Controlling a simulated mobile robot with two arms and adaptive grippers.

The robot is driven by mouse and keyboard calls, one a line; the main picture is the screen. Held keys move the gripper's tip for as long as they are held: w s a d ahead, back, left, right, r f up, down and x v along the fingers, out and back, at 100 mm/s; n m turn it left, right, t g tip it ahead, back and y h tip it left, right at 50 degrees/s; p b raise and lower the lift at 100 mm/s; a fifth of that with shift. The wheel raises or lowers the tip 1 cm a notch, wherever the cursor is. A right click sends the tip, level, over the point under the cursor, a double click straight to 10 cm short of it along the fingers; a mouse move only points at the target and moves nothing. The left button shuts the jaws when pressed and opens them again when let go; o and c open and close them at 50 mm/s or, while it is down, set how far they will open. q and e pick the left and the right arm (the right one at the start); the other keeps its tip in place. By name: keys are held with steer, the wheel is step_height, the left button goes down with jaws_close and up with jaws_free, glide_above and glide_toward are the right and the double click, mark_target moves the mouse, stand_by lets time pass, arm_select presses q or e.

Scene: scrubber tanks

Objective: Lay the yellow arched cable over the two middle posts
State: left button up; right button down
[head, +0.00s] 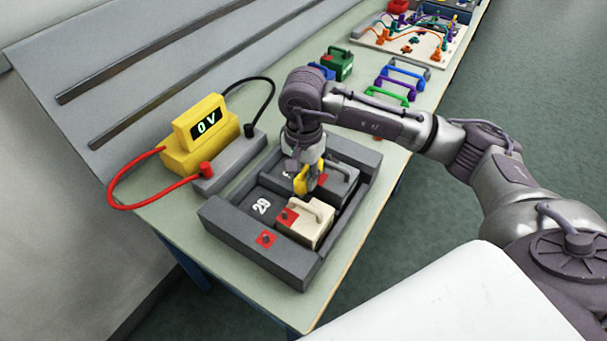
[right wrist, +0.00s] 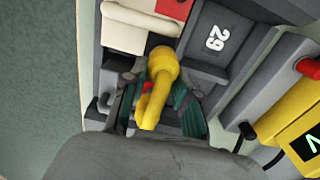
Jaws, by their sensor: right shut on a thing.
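My right gripper (head: 306,182) is shut on the yellow arched cable (head: 300,184), above the dark grey tray (head: 225,225). In the right wrist view the cable (right wrist: 163,65) runs between the fingers (right wrist: 158,105), one end near the cream block. The cream block (head: 303,228) carries a red pad with a dark post (head: 288,215). Another red pad with a post (head: 266,238) is on the tray's near rim. A third red patch (head: 321,181) shows on the grey block (head: 340,184) beside the gripper. Whether the cable touches any post cannot be told. My left gripper is out of view.
A yellow meter (head: 200,135) reading 0 V stands left of the tray, with red (head: 118,190) and black leads. A dark block marked 29 (head: 262,207) sits in the tray. Green, blue and purple handle-like pieces (head: 400,85) and a cable board (head: 405,40) lie farther back.

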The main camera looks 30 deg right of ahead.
steer(key=shift+f+b, duration=1)
steer(key=shift+f, duration=0.15)
steer(key=c, duration=0.8)
jaws_free()
steer(key=shift+o, duration=0.4)
steer(key=o, duration=0.4)
